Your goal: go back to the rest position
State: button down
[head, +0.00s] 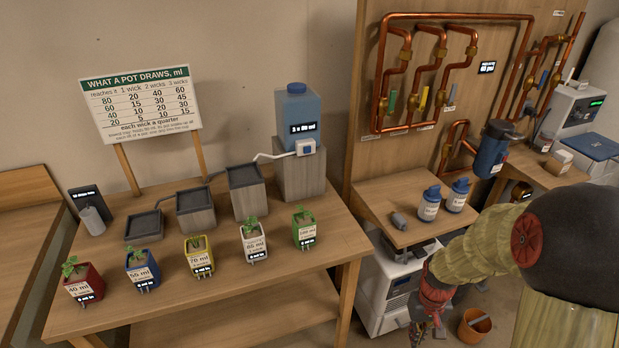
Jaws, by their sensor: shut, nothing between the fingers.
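My arm comes in from the right side of the head view and bends down to the left. My gripper (421,333) hangs at the bottom of the view, pointing down. It is shut and empty, in front of the white cabinet (384,292) and left of an orange-brown bucket (474,325). It appears to touch nothing, though its tips are small and close to the lower edge of the picture.
The wooden table (330,262) at left holds several potted plants, grey stepped blocks and a blue water tank (297,110). A small shelf (397,232) with two blue-capped bottles is just behind my arm. Copper pipes (455,17) run along the wooden panel.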

jog(key=s+a+r+t+p, duration=0.1)
jog(key=s+a+r+t, duration=0.1)
jog(key=r, duration=0.9)
jog(key=s+a+r+t+p, duration=0.1)
jog(key=s+a+r, duration=0.3)
jog(key=r, duration=0.7)
jog(key=s+a+r+t+p, duration=0.1)
jog(key=s+a+r+t, duration=0.2)
jog(key=r, duration=0.8)
jog(key=shift+s+a+r+n+p, duration=0.25)
jog(key=shift+s+r+n+p, duration=0.1)
jog(key=shift+s, duration=0.9)
jog(key=c, duration=2.6)
grip_release()
